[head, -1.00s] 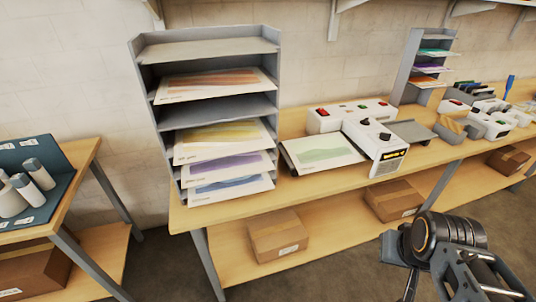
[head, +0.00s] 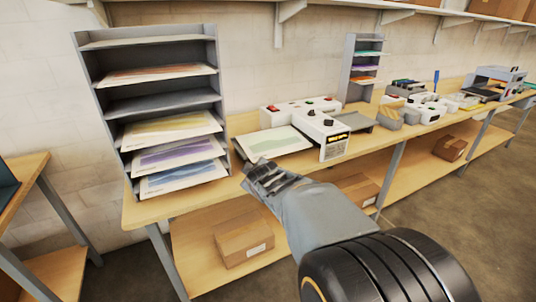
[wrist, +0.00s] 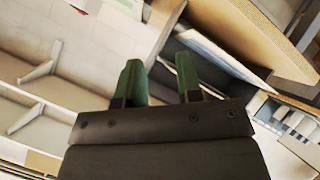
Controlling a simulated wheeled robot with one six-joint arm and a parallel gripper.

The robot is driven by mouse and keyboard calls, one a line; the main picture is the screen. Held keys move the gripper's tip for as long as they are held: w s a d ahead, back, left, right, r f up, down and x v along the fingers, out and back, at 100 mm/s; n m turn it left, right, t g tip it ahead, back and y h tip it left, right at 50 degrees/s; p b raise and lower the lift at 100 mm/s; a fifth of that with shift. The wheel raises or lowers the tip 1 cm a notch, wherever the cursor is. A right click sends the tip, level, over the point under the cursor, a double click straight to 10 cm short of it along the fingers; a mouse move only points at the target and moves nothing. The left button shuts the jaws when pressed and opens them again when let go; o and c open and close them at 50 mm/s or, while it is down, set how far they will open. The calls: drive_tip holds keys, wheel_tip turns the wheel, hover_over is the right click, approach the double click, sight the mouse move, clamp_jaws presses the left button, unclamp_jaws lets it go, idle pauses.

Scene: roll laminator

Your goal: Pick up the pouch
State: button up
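A flat white pouch with a green wave print (head: 274,142) lies on the feed side of the white roll laminator (head: 322,128). More printed sheets lie in a grey tiered rack to the left: orange (head: 148,74), yellow (head: 170,128), purple (head: 172,153) and blue (head: 180,176). The pictures do not show which sheet is meant. My gripper (head: 264,178) is in front of the bench edge, just below the green-print pouch in the head view. In the wrist view my gripper's two green fingers (wrist: 160,80) are apart with nothing between them.
The grey rack (head: 222,95) stands at the bench's left end. A wooden bench (head: 140,212) runs to the right with a smaller rack (head: 348,70) and more machines. Cardboard boxes (head: 243,244) sit on the lower shelf. Another table (head: 25,178) stands at left.

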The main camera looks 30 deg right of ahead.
drive_tip(key=w+d+f+n+t+b, duration=0.3)
drive_tip(key=w+d+f+n+b, duration=0.15)
drive_tip(key=d, duration=0.35)
drive_tip(key=n+t+y+b, duration=0.2)
drive_tip(key=n+t+b, duration=0.25)
drive_tip(key=n, duration=0.25)
approach(266, 156)
drive_tip(key=w, duration=0.3)
drive_tip(key=w+d+p, duration=0.1)
drive_tip(key=w, duration=0.2)
drive_tip(key=w+p, duration=0.1)
drive_tip(key=w, duration=0.3)
drive_tip(key=shift+d+r, duration=0.15)
drive_tip(key=shift+d, duration=0.1)
drive_tip(key=shift+c, duration=0.5)
clamp_jaws()
